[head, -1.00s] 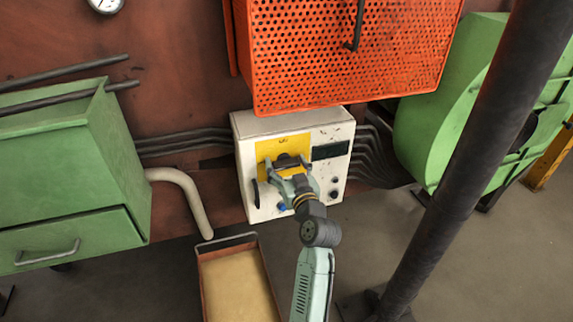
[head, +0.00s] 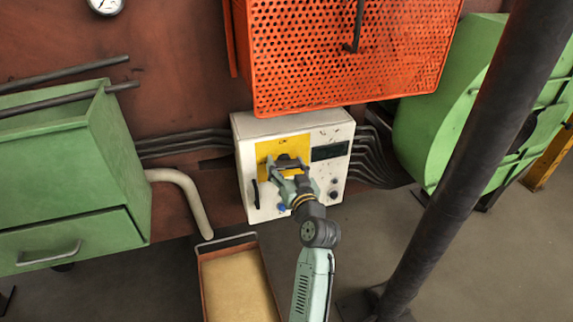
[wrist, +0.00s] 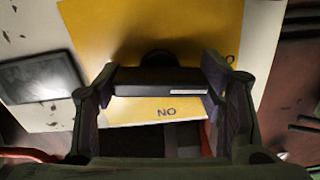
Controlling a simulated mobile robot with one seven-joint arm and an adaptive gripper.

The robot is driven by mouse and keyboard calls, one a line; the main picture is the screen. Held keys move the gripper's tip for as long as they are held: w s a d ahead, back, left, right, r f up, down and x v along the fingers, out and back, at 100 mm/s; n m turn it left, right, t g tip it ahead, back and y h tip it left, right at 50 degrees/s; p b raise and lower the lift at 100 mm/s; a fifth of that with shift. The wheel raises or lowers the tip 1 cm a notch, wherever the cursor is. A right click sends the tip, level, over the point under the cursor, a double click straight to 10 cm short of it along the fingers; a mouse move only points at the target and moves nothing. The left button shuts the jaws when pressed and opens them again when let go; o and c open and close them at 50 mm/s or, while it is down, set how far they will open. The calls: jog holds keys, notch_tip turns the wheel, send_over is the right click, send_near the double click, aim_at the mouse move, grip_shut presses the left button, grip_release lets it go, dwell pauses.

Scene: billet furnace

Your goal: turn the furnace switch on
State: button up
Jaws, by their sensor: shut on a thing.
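The furnace switch (wrist: 140,82) is a dark bar-shaped handle on the yellow plate (head: 265,149) of the white control box. In the wrist view the bar lies level across the picture, with a pale line on its right half. My gripper (wrist: 161,84) is shut on the switch, with one finger at each end of the bar. In the head view my gripper (head: 287,171) covers much of the plate. In the wrist view an ON label reads upside down below the bar. Another mark at the plate's right is partly hidden by a finger.
The white control box (head: 242,130) also carries a dark display (head: 330,150), knobs and a blue button (head: 282,208). An orange perforated guard (head: 350,50) hangs just above it. A dark post (head: 470,150) stands to the right, and a tray (head: 238,285) lies below.

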jog(key=m+p, duration=0.1)
jog(key=m, duration=0.3)
jog(key=shift+r+p, duration=0.15)
jog(key=shift+p, duration=0.25)
jog(key=m+p, duration=0.2)
jog(key=m, duration=0.2)
jog(key=m+p, duration=0.2)
jog(key=m, duration=0.2)
jog(key=shift+r+m+p, duration=0.1)
jog(key=shift+m+p, duration=1.25)
jog(key=shift+m, duration=0.75)
jog(key=o, duration=1.2)
jog(key=shift+f, duration=0.2)
jog(key=shift+c, duration=0.2)
jog(key=v, duration=1.2)
